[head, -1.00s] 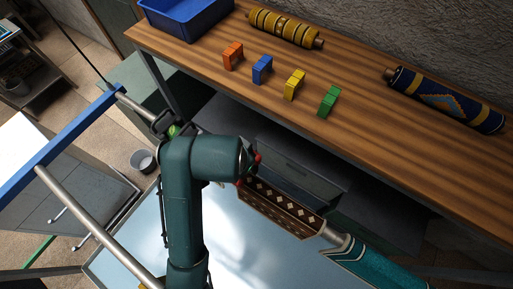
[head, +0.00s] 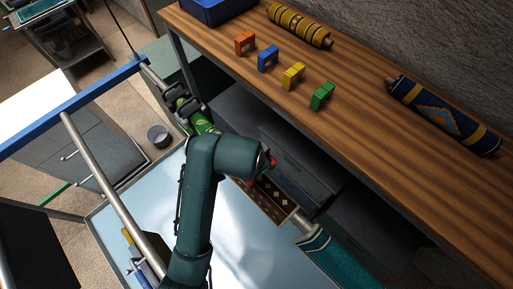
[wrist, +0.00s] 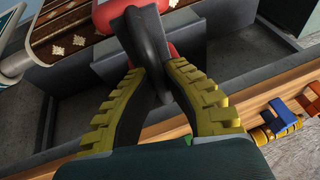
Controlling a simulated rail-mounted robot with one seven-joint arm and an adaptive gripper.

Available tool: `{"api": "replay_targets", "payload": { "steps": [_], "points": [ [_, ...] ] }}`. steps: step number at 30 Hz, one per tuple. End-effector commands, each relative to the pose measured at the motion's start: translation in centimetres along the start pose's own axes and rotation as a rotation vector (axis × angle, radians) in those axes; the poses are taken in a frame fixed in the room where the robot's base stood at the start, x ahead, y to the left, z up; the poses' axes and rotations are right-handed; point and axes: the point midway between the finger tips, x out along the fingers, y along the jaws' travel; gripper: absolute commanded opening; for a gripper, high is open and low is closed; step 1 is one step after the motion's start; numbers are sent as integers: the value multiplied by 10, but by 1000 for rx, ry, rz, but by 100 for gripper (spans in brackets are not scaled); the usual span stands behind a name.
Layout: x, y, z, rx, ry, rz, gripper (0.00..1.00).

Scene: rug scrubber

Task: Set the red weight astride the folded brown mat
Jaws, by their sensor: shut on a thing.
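The red weight (wrist: 165,48) has a dark grey grip, and my gripper (wrist: 155,80) is shut on that grip. In the head view only a small bit of red (head: 272,163) shows beside my arm, and the jaws are hidden. The folded brown mat (head: 278,204) has pale diamonds and hangs on a metal rail, partly behind my arm. In the wrist view the mat (wrist: 62,38) is at the upper left, close to the weight. The weight overlaps its edge in the picture; I cannot tell whether they touch.
A teal mat (head: 330,262) and a green mat (head: 200,124) are on the same rail. The wooden bench (head: 370,150) holds a blue tray (head: 215,10), several coloured blocks, a yellow roll (head: 298,25) and a blue roll (head: 445,115). A light panel (head: 240,240) lies below.

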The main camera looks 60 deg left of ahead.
Motion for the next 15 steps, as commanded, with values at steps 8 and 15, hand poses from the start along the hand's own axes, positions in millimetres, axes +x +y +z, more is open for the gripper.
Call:
{"api": "replay_targets", "payload": {
  "steps": [8,15],
  "points": [
    [19,4,7,0,1,0,0],
    [37,8,13,0,2,-1,0]
  ]
}}
